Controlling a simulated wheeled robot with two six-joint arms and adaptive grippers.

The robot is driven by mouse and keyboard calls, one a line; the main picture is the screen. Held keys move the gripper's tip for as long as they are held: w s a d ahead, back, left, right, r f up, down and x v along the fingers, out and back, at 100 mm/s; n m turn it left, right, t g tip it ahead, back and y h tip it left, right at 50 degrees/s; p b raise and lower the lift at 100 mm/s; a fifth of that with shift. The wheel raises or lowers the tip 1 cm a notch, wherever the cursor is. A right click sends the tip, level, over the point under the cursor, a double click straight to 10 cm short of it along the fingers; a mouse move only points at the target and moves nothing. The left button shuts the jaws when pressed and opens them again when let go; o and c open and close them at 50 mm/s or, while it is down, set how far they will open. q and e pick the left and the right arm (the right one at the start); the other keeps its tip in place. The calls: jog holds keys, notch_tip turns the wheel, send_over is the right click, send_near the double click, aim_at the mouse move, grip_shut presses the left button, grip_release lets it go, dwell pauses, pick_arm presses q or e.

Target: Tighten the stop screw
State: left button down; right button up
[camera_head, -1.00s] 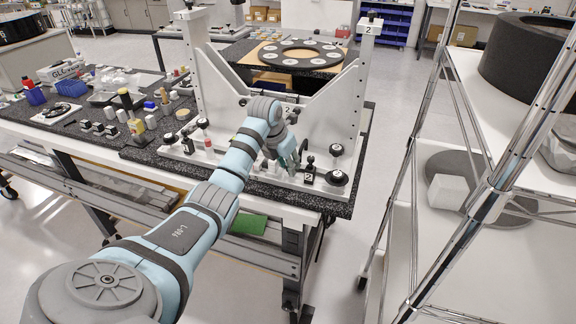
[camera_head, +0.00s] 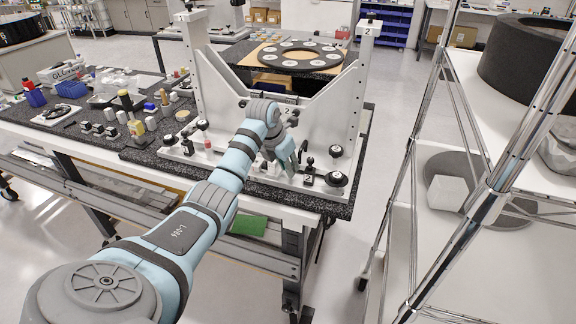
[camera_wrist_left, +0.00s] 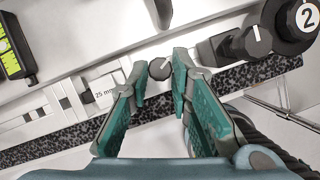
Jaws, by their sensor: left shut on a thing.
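My left gripper (camera_head: 289,170) is over the front edge of the white fixture base (camera_head: 262,174). In the left wrist view the green fingers of my left gripper (camera_wrist_left: 160,72) are shut on a small round grey knob (camera_wrist_left: 160,68) with a pale pointer line, which I take for the stop screw. The fingertips stand on either side of it. A similar grey knob (camera_wrist_left: 258,40) sits to the right, apart from the fingers. In the head view my gripper hides the held knob. My right gripper is not in view.
A black knob marked 2 (camera_wrist_left: 304,18) is at the upper right. A label reading 25 mm (camera_wrist_left: 104,92) lies left of the fingers. Black clamp knobs (camera_head: 337,179) stand right of my gripper. Two white uprights (camera_head: 362,75) rise behind. A wire shelf (camera_head: 470,215) stands at right.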

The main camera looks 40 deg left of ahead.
pick_arm(q)
jog(key=shift+a+m+h, duration=0.15)
jog(key=shift+m+h, duration=0.35)
jog(key=shift+m, duration=0.5)
jog(key=m+b, duration=0.1)
jog(key=m, duration=0.1)
jog(key=shift+w+a+m+h, duration=0.1)
jog(key=shift+m+h, duration=0.2)
jog(key=shift+h, duration=0.1)
jog(key=shift+f+m+g+h+b, duration=0.15)
jog(key=shift+m+g+h+b, duration=0.2)
jog(key=shift+m+b, duration=0.85)
jog(key=shift+a+m+h+b, duration=0.1)
jog(key=shift+m+h+b, duration=0.25)
jog(key=shift+m+b, duration=0.5)
jog(key=shift+r, duration=0.2)
jog(key=c, duration=1.7)
grip_release()
jog(key=shift+g, duration=0.25)
jog(key=v, duration=1.2)
